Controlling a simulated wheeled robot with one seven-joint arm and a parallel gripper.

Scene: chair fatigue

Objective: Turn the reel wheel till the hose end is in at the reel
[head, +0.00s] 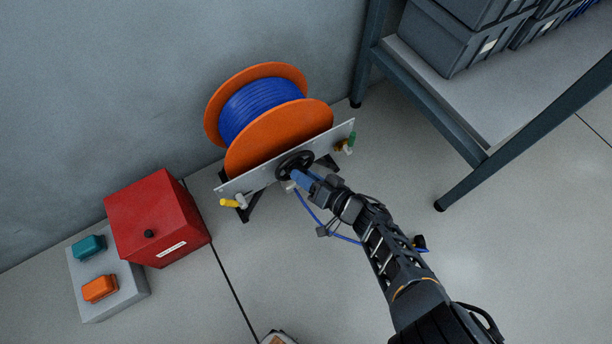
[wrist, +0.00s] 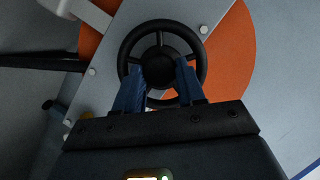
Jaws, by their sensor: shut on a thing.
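The reel (head: 278,135) has orange flanges and blue hose wound on its drum. A black spoked reel wheel (head: 284,161) sits on the front of its grey plate. My gripper (head: 298,178) is shut on the reel wheel; in the wrist view its blue fingers (wrist: 159,80) lie either side of the hub of the wheel (wrist: 159,66), over the lower part. The loose blue hose (head: 308,208) runs from the plate down to the floor and passes behind my arm. A dark piece, seemingly the hose end (head: 420,242), shows right of my arm, partly hidden.
A yellow-handled valve (head: 230,203) and a green-handled one (head: 350,140) stick out at the plate's ends. A shelf rack (head: 480,160) with grey bins stands right. Floor in front is mostly clear.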

